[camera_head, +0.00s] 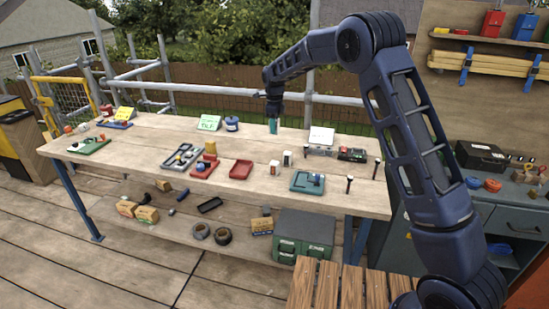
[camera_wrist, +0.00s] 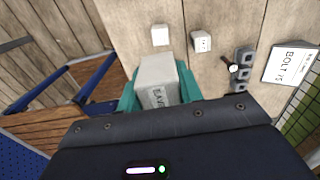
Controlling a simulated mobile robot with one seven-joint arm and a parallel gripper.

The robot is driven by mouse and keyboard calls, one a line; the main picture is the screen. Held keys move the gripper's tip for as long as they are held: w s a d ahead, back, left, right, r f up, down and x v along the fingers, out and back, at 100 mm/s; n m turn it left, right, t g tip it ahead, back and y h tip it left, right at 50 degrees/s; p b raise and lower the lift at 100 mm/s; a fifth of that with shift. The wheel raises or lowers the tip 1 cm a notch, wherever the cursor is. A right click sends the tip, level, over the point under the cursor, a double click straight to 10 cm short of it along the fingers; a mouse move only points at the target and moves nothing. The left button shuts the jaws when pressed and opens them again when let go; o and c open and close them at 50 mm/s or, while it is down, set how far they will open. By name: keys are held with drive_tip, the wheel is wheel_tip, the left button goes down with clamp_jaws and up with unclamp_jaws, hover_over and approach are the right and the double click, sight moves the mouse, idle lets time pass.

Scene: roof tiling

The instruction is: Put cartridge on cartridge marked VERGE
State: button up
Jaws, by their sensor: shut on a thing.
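My gripper (camera_wrist: 157,94), with teal fingers, is shut on a pale grey cartridge (camera_wrist: 157,70) with dark lettering on its side, which seems to read EAVE. In the head view my gripper (camera_head: 273,126) is above the back middle of the workbench, and the held cartridge cannot be made out there. Two pale cartridges stand apart on the bench: one (camera_wrist: 160,35) has a plain top, the other (camera_wrist: 202,42) has dark marks on its side. The head view shows the same pair, one nearer (camera_head: 275,167) and one farther (camera_head: 287,158). I cannot read VERGE on either.
A grey slotted holder (camera_wrist: 241,72) and a white BOLTS card (camera_wrist: 291,64) are right of the cartridges. A teal tray (camera_head: 307,182) and a red tray (camera_head: 241,169) lie near the bench's front edge. A green TILE card (camera_head: 210,123) stands at the back.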

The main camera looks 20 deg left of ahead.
wheel_tip(320, 180, down, 15)
idle(0.6)
drive_tip(key=shift+f, duration=0.1)
drive_tip(key=o, duration=1)
